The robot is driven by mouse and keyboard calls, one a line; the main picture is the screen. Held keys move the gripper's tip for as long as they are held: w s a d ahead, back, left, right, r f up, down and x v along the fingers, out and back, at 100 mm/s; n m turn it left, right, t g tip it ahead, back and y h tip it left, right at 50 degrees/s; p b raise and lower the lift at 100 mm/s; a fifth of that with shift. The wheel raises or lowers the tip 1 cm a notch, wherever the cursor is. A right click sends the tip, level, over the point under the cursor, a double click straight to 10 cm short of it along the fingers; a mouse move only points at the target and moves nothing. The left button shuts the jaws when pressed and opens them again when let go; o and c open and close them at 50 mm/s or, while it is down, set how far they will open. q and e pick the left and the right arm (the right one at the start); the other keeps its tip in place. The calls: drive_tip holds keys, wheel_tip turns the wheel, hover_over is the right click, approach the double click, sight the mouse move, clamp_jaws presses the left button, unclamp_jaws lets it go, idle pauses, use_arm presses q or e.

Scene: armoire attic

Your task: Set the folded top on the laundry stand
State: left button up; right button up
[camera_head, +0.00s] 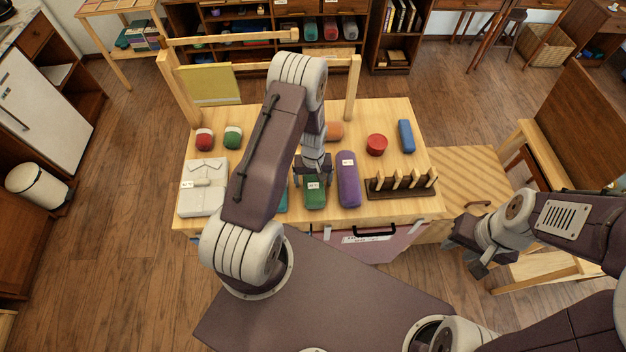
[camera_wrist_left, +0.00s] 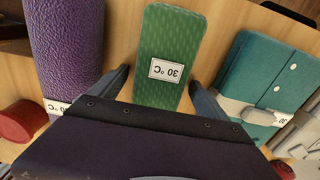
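A white folded top (camera_head: 203,200) with a collar and a pale tag lies at the left of the table. A teal folded garment with buttons (camera_wrist_left: 265,85) lies beside a green bundle (camera_head: 315,192); my left arm mostly hides the teal one in the head view. My left gripper (camera_head: 313,180) is open over the green bundle, its fingers on either side of it in the wrist view (camera_wrist_left: 165,95); nothing is clearly gripped. A wooden frame (camera_head: 352,88), possibly the stand, rises at the table's back. My right gripper (camera_head: 472,250) looks open and empty, off the table's right side.
A purple roll (camera_head: 348,180) lies just right of the green bundle. A slotted wooden rack (camera_head: 400,186), red tin (camera_head: 376,144) and blue block (camera_head: 406,136) occupy the right side. A yellow cloth (camera_head: 208,84) hangs at the back left.

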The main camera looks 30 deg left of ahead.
sight(313, 179)
use_arm(q)
drive_tip(key=shift+r+p, duration=0.3)
drive_tip(key=shift+r, duration=0.05)
drive_tip(key=shift+r+b, duration=0.3)
drive_tip(key=shift+r, duration=0.05)
wheel_tip(313, 179, up, 10)
drive_tip(key=b, duration=0.1)
drive_tip(key=s+d+r+m+t, duration=0.1)
drive_tip(key=s+d+r+m, duration=0.5)
drive_tip(key=s+r, duration=0.3)
drive_tip(key=s, duration=0.3)
drive_tip(key=shift+d+r+b, duration=0.3)
drive_tip(key=shift+r+b, duration=0.05)
drive_tip(key=shift+r, duration=0.05)
